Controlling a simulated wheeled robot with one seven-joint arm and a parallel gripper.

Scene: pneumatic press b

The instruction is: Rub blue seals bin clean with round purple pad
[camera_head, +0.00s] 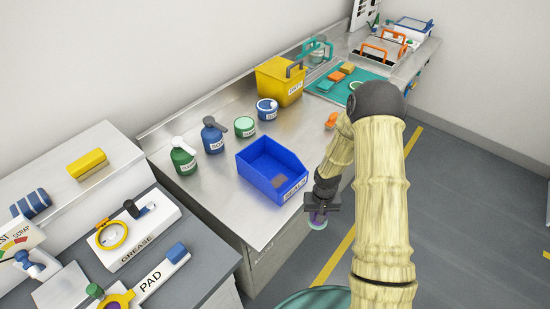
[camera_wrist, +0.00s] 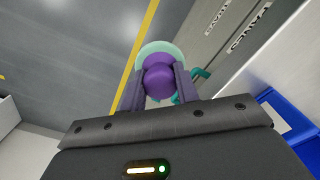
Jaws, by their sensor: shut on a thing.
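The blue seals bin (camera_head: 251,170) stands on the steel counter, open at the top, with a white label on its front. A dull brownish-grey patch (camera_head: 280,181) shows on its inside floor. A corner of the bin (camera_wrist: 287,118) also shows at the right of the wrist view. My gripper (camera_head: 318,210) is in front of the counter edge, to the right of the bin and apart from it. In the wrist view my gripper (camera_wrist: 157,92) is shut on the purple knob of the round pad (camera_wrist: 158,76). The pad's pale green disc lies beyond the knob.
Green (camera_head: 183,158) and blue (camera_head: 213,136) bottles and two round tubs stand behind the bin. A yellow caddy (camera_head: 273,85) and a teal mat (camera_head: 325,91) are farther back. A grey bench with GREASE (camera_head: 139,247) and PAD (camera_head: 150,281) holders is at left.

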